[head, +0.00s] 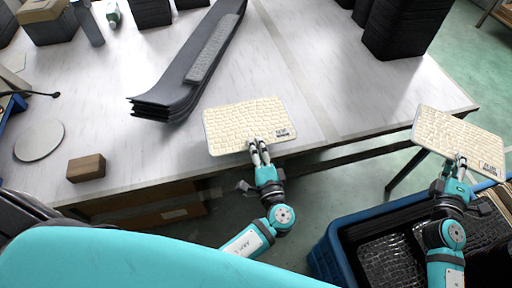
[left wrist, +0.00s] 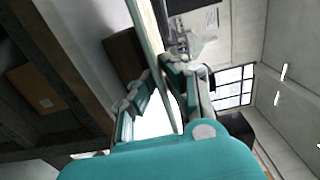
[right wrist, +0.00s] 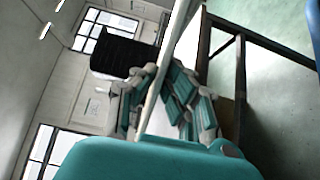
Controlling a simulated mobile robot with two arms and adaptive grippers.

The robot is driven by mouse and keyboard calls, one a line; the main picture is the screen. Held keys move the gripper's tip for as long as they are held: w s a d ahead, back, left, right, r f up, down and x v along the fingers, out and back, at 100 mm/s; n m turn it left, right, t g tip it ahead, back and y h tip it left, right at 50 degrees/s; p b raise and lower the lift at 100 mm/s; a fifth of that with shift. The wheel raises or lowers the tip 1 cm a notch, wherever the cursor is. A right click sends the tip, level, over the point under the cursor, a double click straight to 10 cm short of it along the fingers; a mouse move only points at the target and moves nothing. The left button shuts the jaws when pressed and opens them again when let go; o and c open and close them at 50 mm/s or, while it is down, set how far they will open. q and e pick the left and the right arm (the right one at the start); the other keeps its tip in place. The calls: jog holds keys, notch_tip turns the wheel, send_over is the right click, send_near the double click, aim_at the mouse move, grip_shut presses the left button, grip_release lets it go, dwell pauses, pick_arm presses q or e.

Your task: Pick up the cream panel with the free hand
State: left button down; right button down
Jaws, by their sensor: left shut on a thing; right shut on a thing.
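A cream panel (head: 245,122) with a grid-like surface and a small dark label is at the table's front edge. My left gripper (head: 260,150) is shut on its near edge. In the left wrist view this panel (left wrist: 148,45) shows edge-on between the fingers (left wrist: 160,95). I cannot tell whether it touches the table. A second cream panel (head: 450,135), similar and also labelled, is at the right. My right gripper (head: 459,168) is shut on its near edge. In the right wrist view it shows edge-on (right wrist: 168,60) between the fingers (right wrist: 160,95).
A blue crate (head: 333,258) with dark textured panels stands below at the right. Stacked dark curved trays (head: 180,85) lie on the white table (head: 300,80). A brown block (head: 86,168) and a round grey disc (head: 39,140) are at the left. Black stacks (head: 405,30) stand at the back.

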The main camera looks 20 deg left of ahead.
pick_arm(q)
jog(key=shift+r, duration=0.25)
pick_arm(e)
jog(key=shift+r, duration=0.25)
